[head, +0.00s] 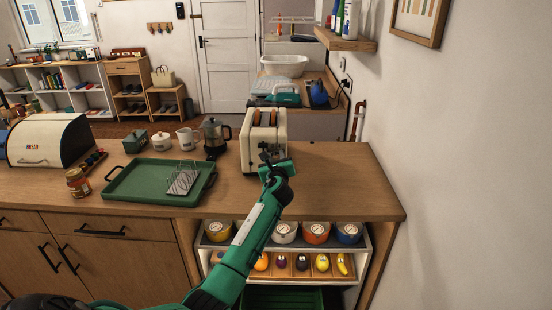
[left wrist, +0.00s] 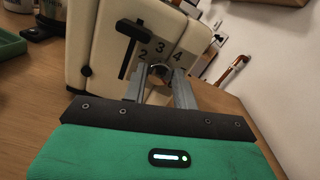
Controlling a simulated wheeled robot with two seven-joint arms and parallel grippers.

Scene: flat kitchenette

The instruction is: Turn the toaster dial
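The cream toaster (head: 262,133) stands on the wooden counter with two browned slices in its top slots. In the left wrist view its front face (left wrist: 95,45) fills the upper middle. It carries a black lever (left wrist: 131,35) in a slot and a dial (left wrist: 159,73) beneath the printed numbers 2, 3 and 4. My left gripper (head: 266,161) is at the toaster's front. In the wrist view its two grey fingers (left wrist: 159,82) stand on either side of the dial and appear closed on it. The fingers partly hide the dial, so its pointer is not readable. My right gripper is not in view.
A green tray (head: 127,193) with a wire rack (head: 182,180) lies left of the toaster. A glass press (head: 215,137), mugs, a jar (head: 77,182) and a bread bin (head: 45,140) stand further left. The counter right of the toaster is clear up to the wall.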

